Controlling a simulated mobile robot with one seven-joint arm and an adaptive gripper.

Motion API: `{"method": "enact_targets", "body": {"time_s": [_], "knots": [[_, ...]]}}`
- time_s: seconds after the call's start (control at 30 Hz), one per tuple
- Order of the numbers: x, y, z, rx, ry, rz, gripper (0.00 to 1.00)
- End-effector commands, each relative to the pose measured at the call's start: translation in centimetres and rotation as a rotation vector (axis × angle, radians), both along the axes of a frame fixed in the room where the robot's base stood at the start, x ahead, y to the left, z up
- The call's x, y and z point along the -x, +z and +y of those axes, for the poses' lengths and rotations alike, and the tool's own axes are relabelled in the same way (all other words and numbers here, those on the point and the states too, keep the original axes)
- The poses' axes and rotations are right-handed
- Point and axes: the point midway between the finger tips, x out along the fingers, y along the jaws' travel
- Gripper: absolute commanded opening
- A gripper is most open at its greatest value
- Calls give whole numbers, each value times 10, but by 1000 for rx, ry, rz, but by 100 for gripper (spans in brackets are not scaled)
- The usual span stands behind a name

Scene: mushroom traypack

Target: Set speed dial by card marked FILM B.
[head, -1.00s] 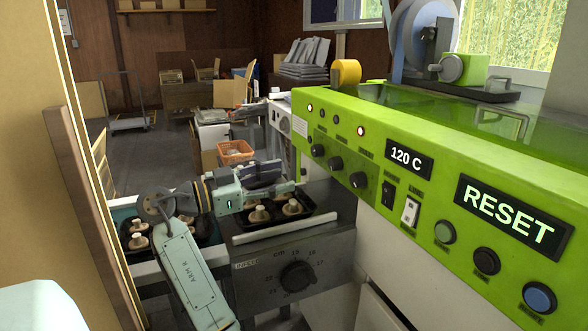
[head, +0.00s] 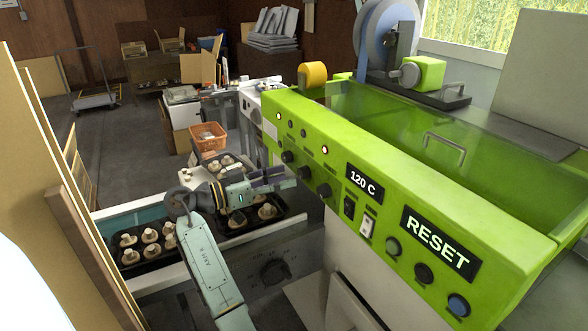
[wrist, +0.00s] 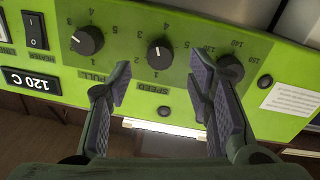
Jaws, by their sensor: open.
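The speed dial (wrist: 160,53) is a black knob with a white pointer mark, labelled SPEED, upside down in the wrist view. I cannot read its setting surely. In the head view it is the middle knob (head: 304,172) of three on the green panel (head: 290,118). My gripper (wrist: 162,88) is open and empty, its two fingers apart below the dial in the wrist view, not around it. In the head view my gripper (head: 287,178) is close to the panel front by the knobs. No card marked FILM B is in view.
The PULL knob (wrist: 88,41) and a temperature knob (wrist: 230,68) flank the dial; the right finger is close to the latter. Below the arm are black trays (head: 166,260) of mushrooms and a grey lower panel with a large dial (head: 275,271). Switches and a RESET sign (head: 437,237) are rightward.

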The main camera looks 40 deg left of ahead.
Motion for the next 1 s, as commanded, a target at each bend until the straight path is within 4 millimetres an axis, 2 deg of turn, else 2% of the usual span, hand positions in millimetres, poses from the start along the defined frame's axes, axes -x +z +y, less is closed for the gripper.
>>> {"method": "enact_targets", "body": {"time_s": [0.1, 0.23, 0.6, 1.0], "knots": [[-18, 2, -9, 2, -1, 1, 47], [-30, 1, -15, 0, -1, 0, 47], [-35, 0, -17, -1, 1, -1, 47], [-35, 0, -17, -1, 1, -1, 21]]}}
